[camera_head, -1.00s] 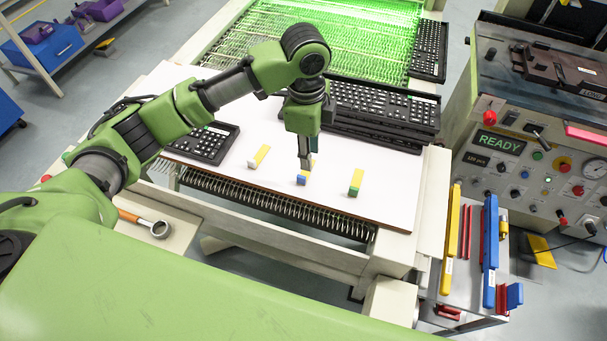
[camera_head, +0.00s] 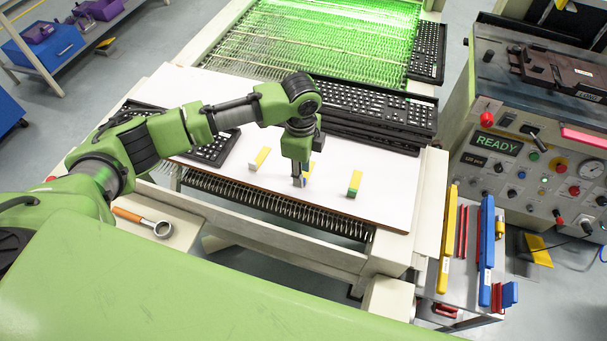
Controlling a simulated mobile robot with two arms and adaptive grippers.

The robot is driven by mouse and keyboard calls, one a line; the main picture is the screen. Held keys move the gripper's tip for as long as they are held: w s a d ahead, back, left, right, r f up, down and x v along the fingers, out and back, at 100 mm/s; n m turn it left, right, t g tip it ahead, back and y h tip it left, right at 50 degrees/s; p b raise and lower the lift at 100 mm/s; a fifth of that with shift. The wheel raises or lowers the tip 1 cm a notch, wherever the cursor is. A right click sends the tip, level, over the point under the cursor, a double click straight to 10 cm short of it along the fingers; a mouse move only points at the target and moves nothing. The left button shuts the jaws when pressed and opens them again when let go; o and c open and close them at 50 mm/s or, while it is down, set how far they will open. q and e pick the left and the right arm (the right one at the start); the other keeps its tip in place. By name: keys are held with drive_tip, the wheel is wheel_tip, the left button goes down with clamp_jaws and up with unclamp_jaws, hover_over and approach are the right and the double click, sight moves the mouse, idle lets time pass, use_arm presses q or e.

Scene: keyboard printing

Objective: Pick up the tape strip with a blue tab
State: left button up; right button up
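Three yellow tape strips lie in a row on the white board (camera_head: 385,190). The strip with the blue tab (camera_head: 308,172) is in the middle; most of it, including the tab, is hidden behind my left gripper. The strip with a white tab (camera_head: 260,158) lies to its left, and the strip with a green tab (camera_head: 354,184) to its right. My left gripper (camera_head: 299,182) points down, with its fingertips right at the blue-tab end. I cannot tell whether the fingers are open or closed on it. My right gripper is not in view.
Black keyboards (camera_head: 375,105) are stacked behind the strips, and another keyboard (camera_head: 212,146) lies at the left under my arm. A control panel reading READY (camera_head: 497,143) stands at right.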

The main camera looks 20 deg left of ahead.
use_arm(q)
drive_tip(key=shift+f, duration=1.35)
clamp_jaws()
drive_tip(key=shift+r, duration=0.1)
drive_tip(key=shift+w+r+b, duration=0.1)
drive_tip(key=shift+r+b, duration=0.25)
drive_tip(key=shift+r, duration=0.25)
drive_tip(key=shift+r+b, duration=0.45)
drive_tip(key=shift+r, duration=0.3)
drive_tip(key=s+d+r+b, duration=0.2)
drive_tip(key=s+d+r, duration=0.7)
drive_tip(key=s+r, duration=0.1)
drive_tip(key=shift+d, duration=0.35)
drive_tip(key=shift+s+r, duration=0.1)
